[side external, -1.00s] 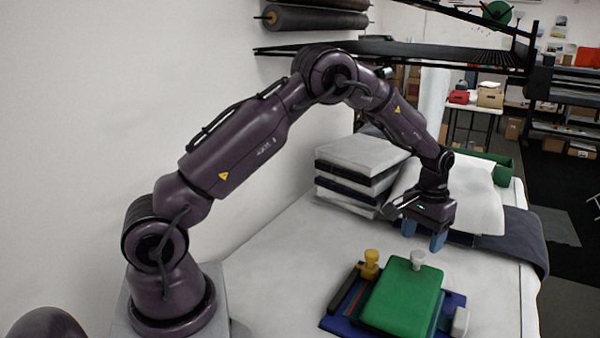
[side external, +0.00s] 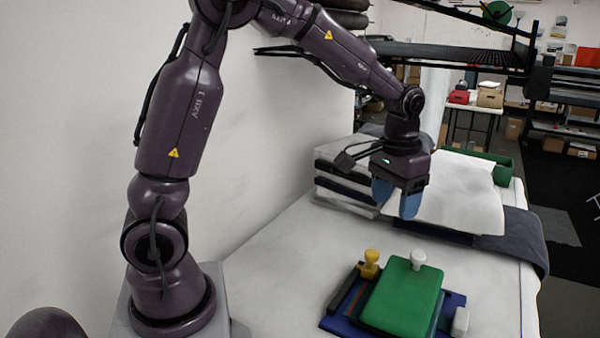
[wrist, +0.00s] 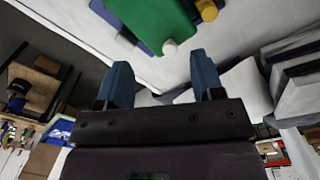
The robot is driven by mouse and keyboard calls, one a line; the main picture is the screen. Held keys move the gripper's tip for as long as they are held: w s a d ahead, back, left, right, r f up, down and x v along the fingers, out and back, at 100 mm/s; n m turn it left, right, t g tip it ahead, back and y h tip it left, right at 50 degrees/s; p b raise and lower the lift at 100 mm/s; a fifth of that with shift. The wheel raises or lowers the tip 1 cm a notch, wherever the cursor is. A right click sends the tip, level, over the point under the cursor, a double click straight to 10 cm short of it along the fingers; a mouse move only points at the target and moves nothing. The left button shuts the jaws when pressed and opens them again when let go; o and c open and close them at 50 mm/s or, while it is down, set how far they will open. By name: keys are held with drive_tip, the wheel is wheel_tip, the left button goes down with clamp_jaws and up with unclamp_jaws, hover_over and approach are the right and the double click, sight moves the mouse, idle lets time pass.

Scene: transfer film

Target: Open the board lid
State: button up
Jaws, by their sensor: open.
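The green board lid (side external: 402,292) lies flat on a dark blue base (side external: 338,325) on the table. A white knob (side external: 418,259) stands at the lid's far edge. My gripper (side external: 396,202) has blue fingers pointing down, apart and empty, in the air above and beyond the board. In the wrist view the green lid (wrist: 152,18) shows at the top, partly cut off, with the white knob (wrist: 169,47) ahead of and between the open fingers (wrist: 163,75).
A yellow knob (side external: 370,263) stands at the board's left and a white block (side external: 461,321) at its right. Behind are stacked folded cloths (side external: 345,178), white sheets (side external: 465,190) and a green tray (side external: 490,162). The table left of the board is clear.

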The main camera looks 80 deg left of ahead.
drive_tip(key=s+d+r+m+t, duration=0.1)
drive_tip(key=s+r, duration=0.3)
drive_tip(key=s, duration=0.5)
drive_tip(key=s+d+r+m+t, duration=0.1)
drive_tip(key=s+d+r+t, duration=0.3)
drive_tip(key=s, duration=0.5)
drive_tip(key=shift+s+r+m, duration=0.25)
drive_tip(key=shift+r+m, duration=0.05)
drive_tip(key=shift+r, duration=0.25)
drive_tip(key=shift+c, duration=0.2)
